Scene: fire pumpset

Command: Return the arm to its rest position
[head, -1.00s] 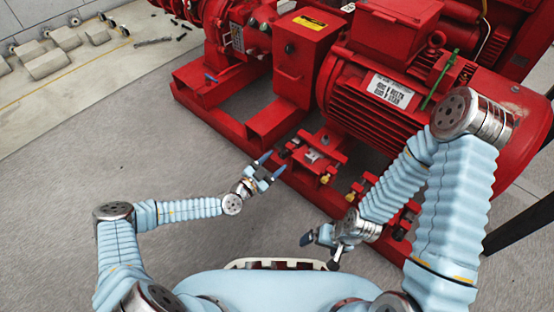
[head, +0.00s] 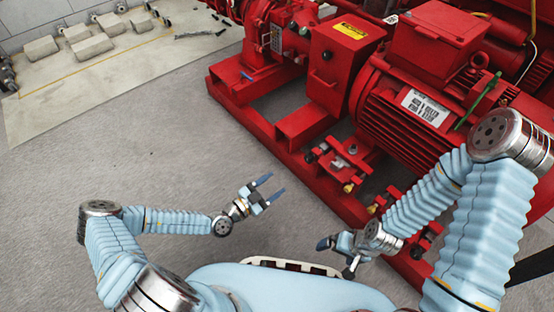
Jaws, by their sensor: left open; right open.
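My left gripper (head: 268,188) is open and empty, with its blue fingers spread above the grey floor. It is left of the red pumpset base and apart from it. My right gripper (head: 334,247) is low in the middle, in front of my body and beside the base's near edge. Its fingers are seen at an angle, and I see nothing held in it. Both arms are light blue with ribbed sleeves and bent at the elbows.
The red pumpset (head: 420,100) fills the right and upper right, with a motor, a control box (head: 338,68) and a base frame (head: 262,135). Pale blocks (head: 92,45) lie on a light strip at upper left. The grey floor (head: 120,160) at left is clear.

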